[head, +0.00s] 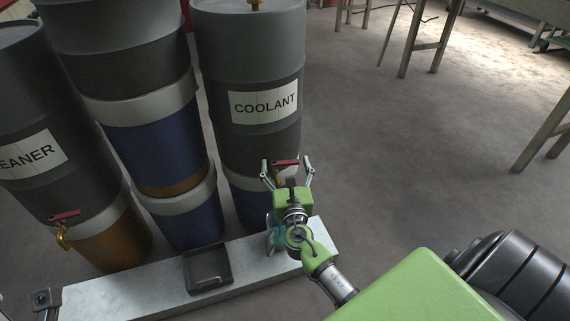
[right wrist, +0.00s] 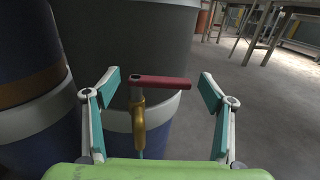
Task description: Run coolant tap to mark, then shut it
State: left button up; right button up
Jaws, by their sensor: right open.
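The coolant drum (head: 250,60) is dark grey and blue, with a white COOLANT label (head: 264,102). Its brass tap (right wrist: 138,118) has a red lever (right wrist: 160,82) lying crosswise. The lever also shows in the head view (head: 285,162). A thin teal line (right wrist: 140,152) runs below the spout; it looks like liquid. My right gripper (head: 287,165) is open, its fingers apart on either side of the lever, with gaps at both ends in the right wrist view. A clear container with teal in it (head: 276,238) stands below, partly hidden by my gripper; its mark and level are unreadable.
A pale bench (head: 150,284) runs below the drums, holding a black tray (head: 208,268). A cleaner drum (head: 45,110) with its own red-handled tap (head: 64,216) stands left. Another drum (head: 150,140) stands between. Open floor (head: 400,150) lies to the right.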

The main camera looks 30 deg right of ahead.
jog(key=shift+x, duration=0.8)
jog(key=c, duration=1.6)
jog(key=shift+w+d+n+t+y, duration=0.15)
jog(key=shift+n+t+y, duration=0.25)
jog(key=shift+n+y, duration=0.35)
jog(key=shift+c, duration=0.2)
jog(key=shift+w+n+t+y+b, duration=0.25)
jog(key=shift+n+y+b, duration=0.3)
jog(key=shift+y, duration=0.6)
jog(key=o, duration=1.6)
jog(key=shift+o, duration=0.2)
jog(key=shift+s, duration=0.1)
